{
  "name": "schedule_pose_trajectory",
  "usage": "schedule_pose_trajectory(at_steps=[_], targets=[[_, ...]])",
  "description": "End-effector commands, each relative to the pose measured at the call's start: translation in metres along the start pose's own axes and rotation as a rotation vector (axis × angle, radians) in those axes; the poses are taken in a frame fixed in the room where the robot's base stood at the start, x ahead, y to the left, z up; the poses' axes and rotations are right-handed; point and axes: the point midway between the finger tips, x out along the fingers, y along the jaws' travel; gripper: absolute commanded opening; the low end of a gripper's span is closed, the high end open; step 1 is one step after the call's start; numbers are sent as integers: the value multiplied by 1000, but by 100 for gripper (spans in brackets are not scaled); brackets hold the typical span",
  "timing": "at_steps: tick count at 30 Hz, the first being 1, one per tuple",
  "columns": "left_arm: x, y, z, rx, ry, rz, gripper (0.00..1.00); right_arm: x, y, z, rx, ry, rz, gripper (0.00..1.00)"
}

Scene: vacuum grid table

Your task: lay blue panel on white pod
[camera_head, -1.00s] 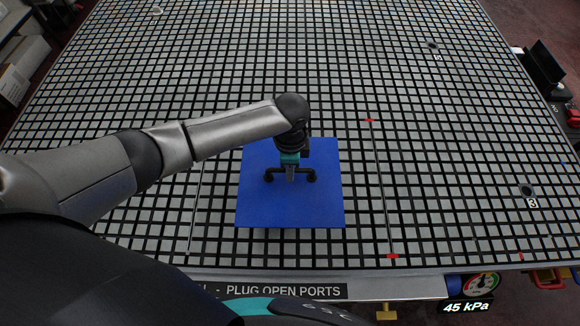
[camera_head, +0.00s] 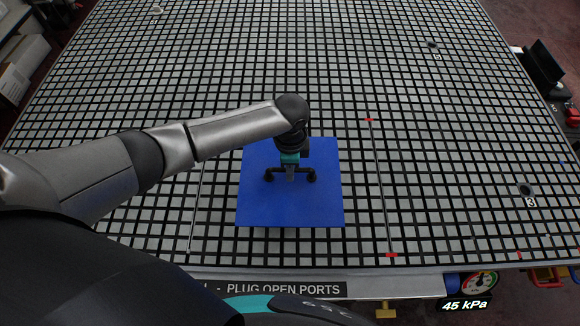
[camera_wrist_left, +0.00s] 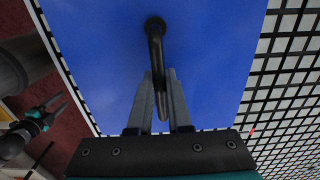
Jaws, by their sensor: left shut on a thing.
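The blue panel (camera_head: 253,203) is a flat square with a black bar handle at its middle, near the front of the grid table. My left gripper (camera_head: 290,174) is shut on this handle from above. In the left wrist view, the fingers (camera_wrist_left: 160,100) pinch the black handle (camera_wrist_left: 155,45) against the blue panel (camera_wrist_left: 100,50). I cannot tell how far the panel is above the table. A small white piece (camera_head: 157,10) sits at the far left; I cannot tell if it is the white pod. My right gripper (camera_wrist_left: 62,103) shows small at the left of the wrist view.
The grid table (camera_head: 440,150) is mostly bare around the panel. Dark round ports marked 3 (camera_head: 526,190) and 5 (camera_head: 433,45) lie at the right. A thin line with red ends (camera_head: 391,255) runs right of the panel. A gauge (camera_head: 481,284) hangs at the front edge.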

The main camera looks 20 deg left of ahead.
Motion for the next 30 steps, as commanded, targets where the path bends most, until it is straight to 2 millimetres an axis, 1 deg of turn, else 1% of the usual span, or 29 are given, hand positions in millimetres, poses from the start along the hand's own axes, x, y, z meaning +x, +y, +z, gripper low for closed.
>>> schedule_pose_trajectory(at_steps=[8,26,27,30], targets=[[0,-1,-1,0,2,-2,0,1,0,0,0,0,0,50],[12,-1,-1,0,2,-2,0,8,0,1,-1,0,0,50],[11,-1,-1,1,3,-2,19,8,0,1,-1,0,0,50],[11,-1,-1,1,2,-2,30,8,0,1,-1,0,0,50]])
